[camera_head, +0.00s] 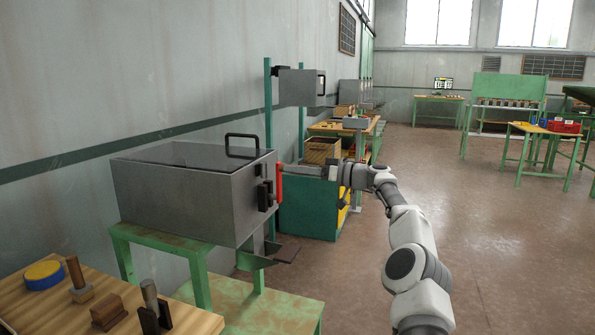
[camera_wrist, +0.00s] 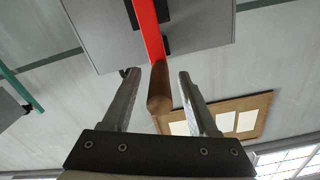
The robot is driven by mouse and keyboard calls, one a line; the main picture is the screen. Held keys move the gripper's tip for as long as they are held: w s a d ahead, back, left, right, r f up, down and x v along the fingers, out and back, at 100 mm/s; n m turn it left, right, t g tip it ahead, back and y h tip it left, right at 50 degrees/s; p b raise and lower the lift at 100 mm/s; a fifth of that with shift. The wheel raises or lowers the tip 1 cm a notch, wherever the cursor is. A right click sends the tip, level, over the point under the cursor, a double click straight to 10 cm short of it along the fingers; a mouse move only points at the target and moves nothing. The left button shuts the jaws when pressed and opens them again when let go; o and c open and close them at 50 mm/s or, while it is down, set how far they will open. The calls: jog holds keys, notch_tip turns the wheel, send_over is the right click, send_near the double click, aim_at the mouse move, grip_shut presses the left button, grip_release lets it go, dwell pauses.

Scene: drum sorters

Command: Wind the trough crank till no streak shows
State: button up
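The grey trough (camera_head: 185,195) is a metal box with a dark top, standing on a green stand at the left. Its red crank arm (camera_head: 280,184) is on the right end face. In the wrist view the red crank arm (camera_wrist: 149,30) ends in a round wooden handle (camera_wrist: 160,85). My gripper (camera_wrist: 158,76) is open, with one finger on each side of the wooden handle and gaps visible on both sides. In the head view my gripper (camera_head: 312,170) reaches the crank from the right. No streak can be made out on the dark top.
A wooden bench (camera_head: 40,300) at front left holds a blue-and-yellow disc (camera_head: 44,275) and several small wooden and dark pieces. A black loop handle (camera_head: 242,145) stands up from the trough's top. A green-sided cabinet (camera_head: 308,208) stands just behind.

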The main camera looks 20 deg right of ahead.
jog(key=p+v, duration=0.1)
jog(key=v, duration=1.6)
jog(key=shift+s+d, duration=0.15)
jog(key=shift+r+p, duration=0.15)
jog(key=shift+p, duration=0.25)
